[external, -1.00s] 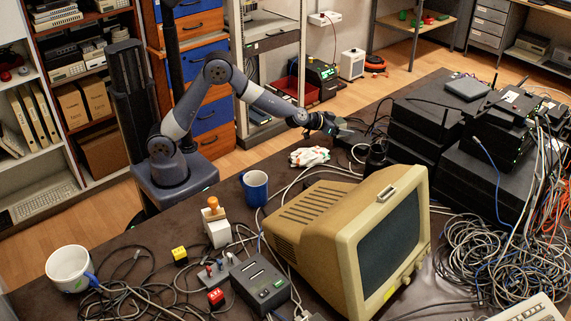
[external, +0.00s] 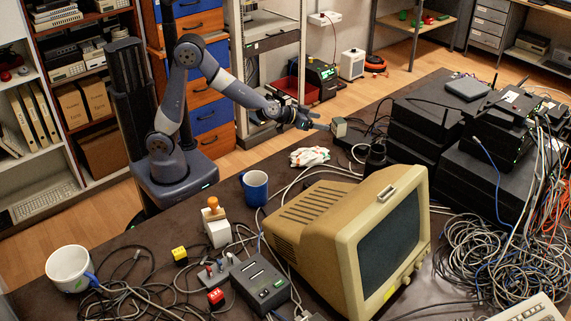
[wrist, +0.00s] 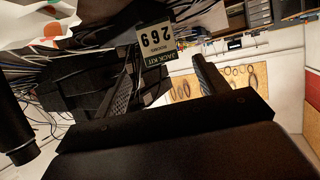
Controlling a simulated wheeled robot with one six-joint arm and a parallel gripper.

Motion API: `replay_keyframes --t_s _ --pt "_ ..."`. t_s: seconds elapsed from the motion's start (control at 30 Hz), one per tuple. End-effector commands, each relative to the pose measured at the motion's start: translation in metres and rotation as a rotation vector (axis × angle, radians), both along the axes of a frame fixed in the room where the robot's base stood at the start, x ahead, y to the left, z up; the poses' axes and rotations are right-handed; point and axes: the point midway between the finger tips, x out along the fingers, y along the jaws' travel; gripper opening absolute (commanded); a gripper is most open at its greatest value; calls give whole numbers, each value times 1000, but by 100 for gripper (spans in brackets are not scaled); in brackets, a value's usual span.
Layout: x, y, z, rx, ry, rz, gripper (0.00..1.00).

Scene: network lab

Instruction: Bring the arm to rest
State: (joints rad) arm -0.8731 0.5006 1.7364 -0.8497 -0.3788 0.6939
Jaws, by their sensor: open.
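My gripper (external: 310,120) is open and empty at the end of my arm, which reaches right over the table's far edge in the external view. In the wrist view its two dark fingers stand apart (wrist: 160,68). A small box with a label reading "JACK KIT 269" (wrist: 156,48) shows upside down beyond the fingertips, apart from them. In the external view this seems to be the small grey-green box (external: 341,128) on the table, just right of my gripper.
A white patterned glove or cloth (external: 309,157), a blue mug (external: 255,187) and a black cylinder (external: 376,156) stand or lie nearby. A big beige monitor (external: 350,240) and stacked black devices (external: 415,130) fill the right. Cables cover much of the dark table.

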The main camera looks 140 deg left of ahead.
Motion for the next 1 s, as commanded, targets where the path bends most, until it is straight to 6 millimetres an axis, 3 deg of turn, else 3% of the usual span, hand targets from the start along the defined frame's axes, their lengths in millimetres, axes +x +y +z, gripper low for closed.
replay_keyframes --t_s 0.67,0.87,1.0 --pt "-2 -3 1 0 0 0 69" --pt "3 9 -6 -1 1 1 69" --pt "11 29 -15 -2 1 2 69"
